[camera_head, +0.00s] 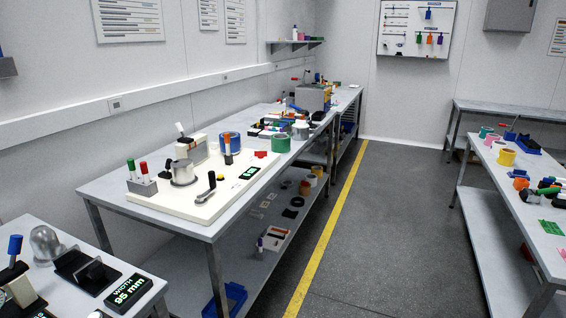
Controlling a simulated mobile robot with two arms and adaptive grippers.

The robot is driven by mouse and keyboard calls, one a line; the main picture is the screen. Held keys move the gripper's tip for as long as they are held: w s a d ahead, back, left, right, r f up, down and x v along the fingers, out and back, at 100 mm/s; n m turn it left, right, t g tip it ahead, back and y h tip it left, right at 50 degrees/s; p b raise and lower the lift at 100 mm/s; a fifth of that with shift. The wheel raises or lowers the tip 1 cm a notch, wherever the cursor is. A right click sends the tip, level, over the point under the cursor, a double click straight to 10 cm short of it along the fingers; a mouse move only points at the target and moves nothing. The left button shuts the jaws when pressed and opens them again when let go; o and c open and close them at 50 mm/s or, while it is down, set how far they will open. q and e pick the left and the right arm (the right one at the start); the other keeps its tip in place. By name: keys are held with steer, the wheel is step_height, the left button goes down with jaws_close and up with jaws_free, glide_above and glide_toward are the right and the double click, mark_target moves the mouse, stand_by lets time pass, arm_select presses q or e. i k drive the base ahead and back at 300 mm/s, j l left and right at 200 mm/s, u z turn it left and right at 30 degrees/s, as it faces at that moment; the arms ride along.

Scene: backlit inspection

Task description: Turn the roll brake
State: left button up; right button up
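I cannot tell for certain which part is the roll brake. On the left bench's white lit panel (198,211) stands a black crank lever (207,190), its knob end raised. Left of it is a grey metal cylinder (183,173) on a round base. Behind that is a cream block (193,153) with a white-tipped lever (180,129). A blue roll (230,141) stands to the right. On the near bench, a blue-handled lever (15,245) is beside a rounded grey metal part (45,243). Neither of my grippers is in view.
A holder with green and red markers (142,187) stands at the panel's left. A display (129,289) reads "WIDTH 95 mm". A green roll (281,143) is farther back. A cluttered bench (500,250) stands at right. The floor (385,230) between benches is clear.

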mark_target(261, 154)
steer(key=i+l+u, duration=0.25)
steer(key=i+l, duration=0.15)
steer(key=i, duration=0.3)
steer(key=i+l+z, duration=0.15)
steer(key=i, duration=0.35)
steer(key=i+l, duration=0.15)
steer(key=i, duration=0.3)
